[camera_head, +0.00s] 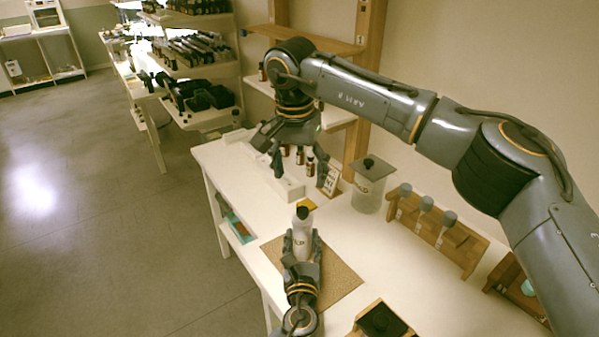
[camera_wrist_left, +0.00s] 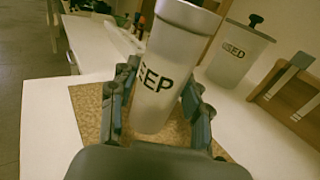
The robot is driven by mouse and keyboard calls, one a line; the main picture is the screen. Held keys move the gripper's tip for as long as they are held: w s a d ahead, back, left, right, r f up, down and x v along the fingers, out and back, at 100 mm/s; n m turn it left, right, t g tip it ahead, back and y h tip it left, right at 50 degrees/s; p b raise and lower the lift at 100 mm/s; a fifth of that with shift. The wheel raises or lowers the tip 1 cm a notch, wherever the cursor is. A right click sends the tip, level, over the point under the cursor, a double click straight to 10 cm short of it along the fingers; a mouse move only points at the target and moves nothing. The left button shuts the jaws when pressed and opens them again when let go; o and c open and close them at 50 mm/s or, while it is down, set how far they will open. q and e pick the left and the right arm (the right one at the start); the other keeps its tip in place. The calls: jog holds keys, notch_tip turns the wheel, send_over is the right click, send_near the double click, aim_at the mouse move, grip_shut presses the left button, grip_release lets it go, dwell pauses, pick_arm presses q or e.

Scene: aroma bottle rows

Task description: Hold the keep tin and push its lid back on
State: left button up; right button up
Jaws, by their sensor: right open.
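The keep tin (camera_head: 301,241) is a pale cylinder marked with dark letters, standing over the brown mat. My left gripper (camera_head: 301,243) is shut around the tin's sides. My right gripper (camera_head: 303,172) is open and empty, behind and above the tin, over the bottles at the back of the table.
A pale container (camera_head: 368,192) marked USED with a black knob stands at the back right. A wooden rack (camera_head: 443,235) with grey-topped pieces is right of it. Small brown bottles (camera_head: 310,166) and a white tray (camera_head: 291,190) lie behind. A brown mat (camera_head: 338,277) is underneath.

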pick_arm(q)
jog(key=shift+o, duration=0.8)
jog(key=s, duration=1.2)
